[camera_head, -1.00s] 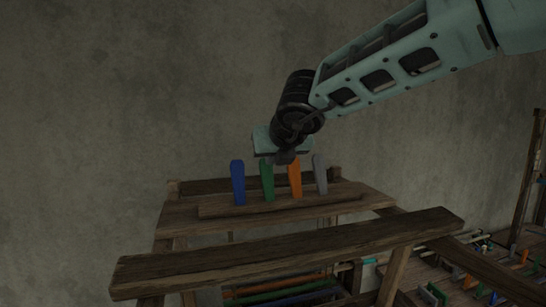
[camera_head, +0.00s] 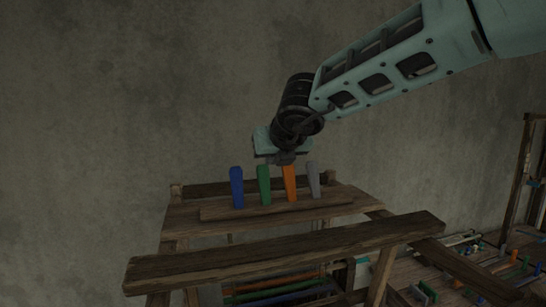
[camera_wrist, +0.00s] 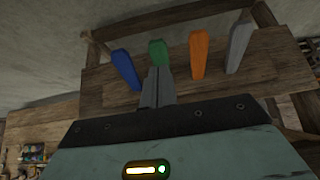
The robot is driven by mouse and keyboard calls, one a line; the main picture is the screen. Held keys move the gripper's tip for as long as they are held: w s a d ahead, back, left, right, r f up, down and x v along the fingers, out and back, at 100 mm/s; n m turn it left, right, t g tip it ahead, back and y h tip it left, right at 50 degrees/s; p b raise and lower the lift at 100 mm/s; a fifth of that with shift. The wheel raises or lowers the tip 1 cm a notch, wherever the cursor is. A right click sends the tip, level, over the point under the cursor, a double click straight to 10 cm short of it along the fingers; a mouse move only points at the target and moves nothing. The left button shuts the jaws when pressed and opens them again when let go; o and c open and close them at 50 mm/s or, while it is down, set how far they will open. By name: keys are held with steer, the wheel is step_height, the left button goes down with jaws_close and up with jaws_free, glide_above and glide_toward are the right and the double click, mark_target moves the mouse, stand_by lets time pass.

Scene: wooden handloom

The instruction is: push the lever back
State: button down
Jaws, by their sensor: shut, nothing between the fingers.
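Several upright levers stand in a row on the wooden loom's top board: a blue lever (camera_head: 236,188), a green lever (camera_head: 264,186), an orange lever (camera_head: 290,184) and a grey lever (camera_head: 313,180). My gripper (camera_head: 284,160) is above and close to the green and orange levers. In the wrist view, my gripper's fingertips (camera_wrist: 157,72) are shut together and overlap the lower part of the green lever (camera_wrist: 157,52) in the picture. I cannot tell whether they touch it. The blue lever (camera_wrist: 126,69) is left of the fingers; the orange lever (camera_wrist: 199,55) is right.
A wooden crossbeam (camera_head: 290,252) of the loom runs in front of the lever board (camera_head: 340,206). Coloured bars (camera_head: 280,290) lie below it. A table with small coloured pieces (camera_head: 480,260) stands at the right. A bare wall (camera_head: 120,110) is behind.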

steer(key=s+r, duration=0.4)
steer(key=r, duration=0.5)
steer(key=shift+d+r, duration=0.25)
steer(key=shift+d, duration=0.15)
